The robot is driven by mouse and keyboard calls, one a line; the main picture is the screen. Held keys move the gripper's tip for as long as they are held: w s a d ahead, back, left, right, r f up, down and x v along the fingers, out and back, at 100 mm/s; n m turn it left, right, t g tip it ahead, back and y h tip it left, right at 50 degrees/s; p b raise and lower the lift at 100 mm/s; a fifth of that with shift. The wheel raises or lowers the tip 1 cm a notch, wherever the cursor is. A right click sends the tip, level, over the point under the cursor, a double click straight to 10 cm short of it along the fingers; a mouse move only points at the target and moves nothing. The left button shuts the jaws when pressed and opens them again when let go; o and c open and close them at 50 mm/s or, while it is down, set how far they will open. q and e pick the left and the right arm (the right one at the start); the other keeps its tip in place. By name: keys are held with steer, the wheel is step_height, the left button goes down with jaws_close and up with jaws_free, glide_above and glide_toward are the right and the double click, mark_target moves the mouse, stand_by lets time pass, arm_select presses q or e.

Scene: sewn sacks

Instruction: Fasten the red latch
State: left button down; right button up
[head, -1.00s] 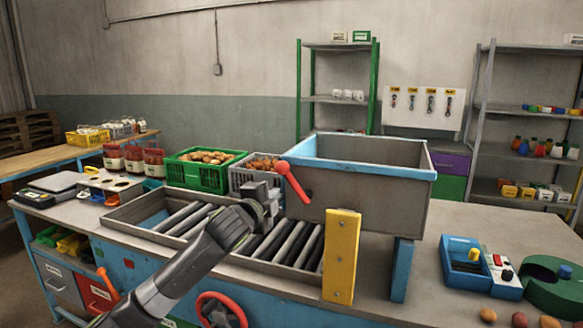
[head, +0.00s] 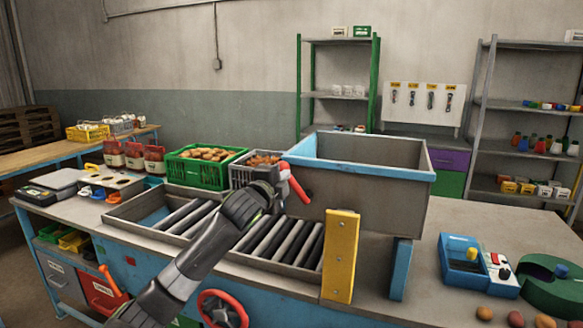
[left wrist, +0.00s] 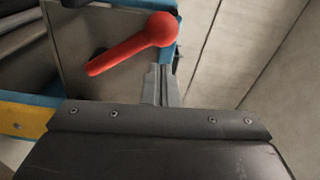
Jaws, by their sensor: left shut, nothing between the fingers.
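The red latch (head: 298,187) is a red lever with a round knob, on the left end of the grey, blue-rimmed hopper (head: 375,190). It slants, with its knob at the upper left and its thin end at the lower right. It also shows in the left wrist view (left wrist: 135,45), knob to the right. My left gripper (head: 281,174) is at the knob end of the latch and partly overlaps it. In the left wrist view its fingers (left wrist: 161,84) are together and empty, just below the knob; I cannot tell whether they touch it. My right gripper is not in view.
A roller tray (head: 270,240) lies below the hopper, with a yellow upright plate (head: 341,256) at its right end. A green crate (head: 197,173) of brown produce stands behind. A blue box with buttons (head: 478,266) stands right. A red handwheel (head: 223,310) is on the bench front.

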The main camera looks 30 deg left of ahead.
arm_select(q)
steer(key=shift+w+a+p, duration=0.25)
steer(key=shift+w+p, duration=0.15)
steer(key=shift+w, duration=0.9)
steer(key=shift+w+a+p, duration=0.2)
steer(key=shift+w+p, duration=0.2)
steer(key=shift+w, duration=0.9)
steer(key=shift+s+a+f+n, duration=0.1)
steer(key=shift+a+n, duration=0.15)
steer(key=shift+n, duration=0.05)
steer(key=shift+a+f, duration=0.1)
steer(key=shift+a, duration=0.05)
steer(key=s+a+f+n+b, duration=0.1)
steer(key=a+f+n+b, duration=0.2)
steer(key=f+n, duration=0.3)
steer(key=shift+a+n, duration=0.9)
steer(key=shift+n, duration=0.6)
steer(key=shift+s, duration=0.1)
steer(key=shift+f+b, duration=0.1)
steer(key=shift+b, duration=0.2)
